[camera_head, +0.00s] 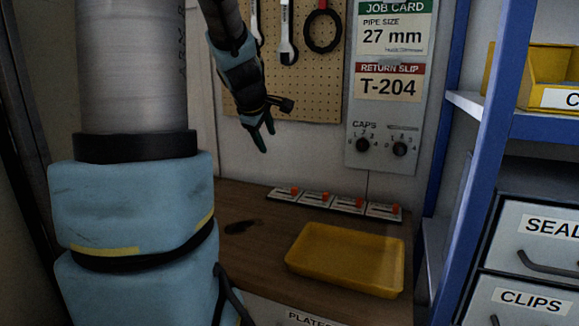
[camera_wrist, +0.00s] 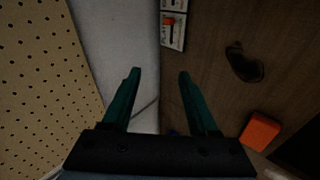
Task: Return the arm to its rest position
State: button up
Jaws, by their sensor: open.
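My gripper (camera_head: 262,135) hangs in front of the pegboard, above the back of the wooden worktop, with its fingers pointing down. In the wrist view my gripper (camera_wrist: 160,78) shows two green fingers apart with nothing between them. The raised arm link behind it runs up out of the top of the head view. A large grey and light blue part of my arm fills the left of the head view and hides what is behind it.
A yellow tray (camera_head: 345,262) lies on the worktop (camera_head: 262,212), in front of a row of switches with orange tops (camera_head: 313,199). A dark flat object (camera_head: 242,227) lies left of it. Tools hang on the pegboard (camera_head: 300,85). A blue shelf frame (camera_head: 490,130) stands at right, beside labelled drawers (camera_head: 540,235).

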jog(key=s+f+m+g, duration=0.2)
jog(key=s+f+m, duration=0.2)
jog(key=s, duration=0.3)
jog(key=s+f+m+g+y, duration=0.1)
jog(key=s+f+m+g, duration=0.1)
jog(key=s+f+m, duration=0.3)
jog(key=s+f+m+g, duration=0.2)
jog(key=s+f+m, duration=0.3)
jog(key=s, duration=0.5)
jog(key=shift+s+a+f+g+y, duration=0.1)
jog(key=shift+a+f+g+y, duration=0.05)
jog(key=shift+f, duration=0.35)
jog(key=shift+s+a+f+g+y, duration=0.1)
jog(key=shift+a+f+g+y, duration=0.05)
jog(key=shift+f, duration=0.35)
jog(key=shift+w, duration=0.1)
